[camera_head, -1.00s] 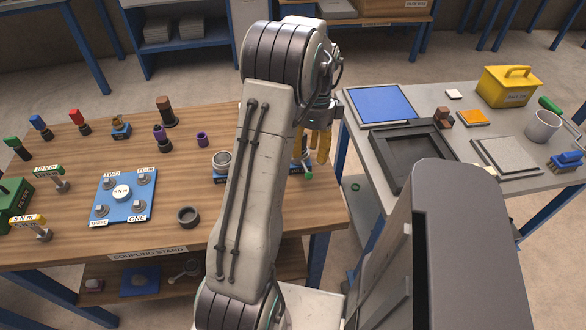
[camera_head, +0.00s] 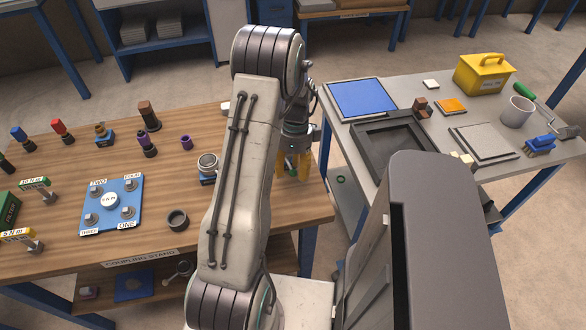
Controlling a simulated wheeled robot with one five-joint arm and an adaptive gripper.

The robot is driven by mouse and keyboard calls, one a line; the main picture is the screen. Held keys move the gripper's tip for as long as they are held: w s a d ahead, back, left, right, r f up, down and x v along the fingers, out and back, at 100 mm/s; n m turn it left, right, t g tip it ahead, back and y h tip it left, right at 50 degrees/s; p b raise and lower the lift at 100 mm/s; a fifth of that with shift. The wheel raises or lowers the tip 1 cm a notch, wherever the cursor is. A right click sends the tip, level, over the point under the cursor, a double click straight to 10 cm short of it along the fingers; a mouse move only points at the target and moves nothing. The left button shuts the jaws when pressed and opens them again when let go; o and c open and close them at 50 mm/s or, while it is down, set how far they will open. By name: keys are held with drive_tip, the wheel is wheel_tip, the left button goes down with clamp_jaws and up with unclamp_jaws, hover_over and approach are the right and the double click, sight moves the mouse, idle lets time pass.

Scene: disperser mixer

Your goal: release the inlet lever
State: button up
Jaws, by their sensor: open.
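My gripper (camera_head: 293,164) has yellow fingers that point down and stand apart, near the right end of the wooden coupling stand (camera_head: 240,270). A grey round fitting on a blue base (camera_head: 207,165) stands just left of my arm. My arm hides the bench between this fitting and the gripper. No lever can be made out clearly.
A blue plate with numbered posts (camera_head: 111,203) and a dark ring (camera_head: 177,220) lie on the stand's left half. Several coloured couplings stand behind them. A grey table (camera_head: 440,100) at right holds a black tray (camera_head: 372,160) and a yellow box (camera_head: 484,75).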

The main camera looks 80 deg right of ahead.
drive_tip(key=shift+c, duration=0.2)
clamp_jaws()
drive_tip(key=shift+w, duration=0.1)
